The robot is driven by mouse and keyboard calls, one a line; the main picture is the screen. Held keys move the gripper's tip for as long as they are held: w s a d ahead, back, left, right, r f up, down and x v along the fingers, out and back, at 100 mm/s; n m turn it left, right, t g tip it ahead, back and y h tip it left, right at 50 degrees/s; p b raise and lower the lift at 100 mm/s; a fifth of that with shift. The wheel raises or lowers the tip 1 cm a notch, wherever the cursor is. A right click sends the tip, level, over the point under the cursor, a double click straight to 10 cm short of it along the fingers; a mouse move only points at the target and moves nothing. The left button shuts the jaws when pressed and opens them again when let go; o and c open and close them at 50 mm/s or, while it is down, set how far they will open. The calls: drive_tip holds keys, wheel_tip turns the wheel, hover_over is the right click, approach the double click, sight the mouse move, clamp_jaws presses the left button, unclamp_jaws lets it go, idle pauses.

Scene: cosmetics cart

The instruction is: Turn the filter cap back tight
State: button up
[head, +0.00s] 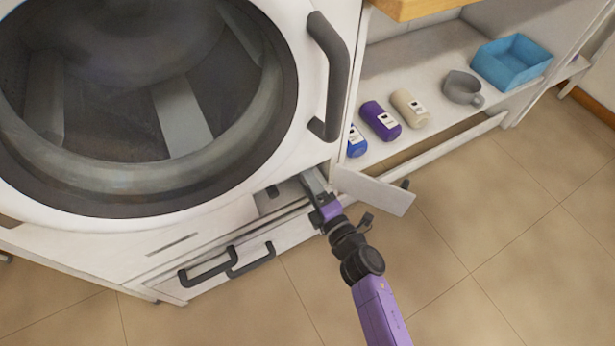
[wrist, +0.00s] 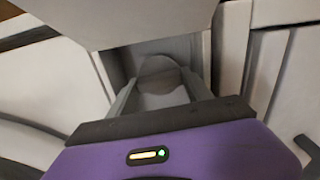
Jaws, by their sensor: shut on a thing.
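The grey filter cap (wrist: 158,68) sits in the recess low on the washer's front, between my fingertips in the wrist view. My gripper (wrist: 160,90) is shut on it, one finger on each side. In the head view my gripper (head: 314,182) reaches into the open hatch from the lower right, and the cap is hidden behind it. The white hatch flap (head: 375,190) stands open to the right of my gripper. How far the cap is turned cannot be told.
The washer's round door (head: 135,90) with its dark handle (head: 330,75) is above. Drawer handles (head: 208,268) lie to the lower left. The floor in front is clear.

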drive_tip(key=shift+m, duration=0.3)
drive_tip(key=o, duration=1.1)
drive_tip(key=shift+p+v, duration=1.35)
drive_tip(key=shift+v, duration=2.55)
drive_tip(key=shift+d, duration=0.1)
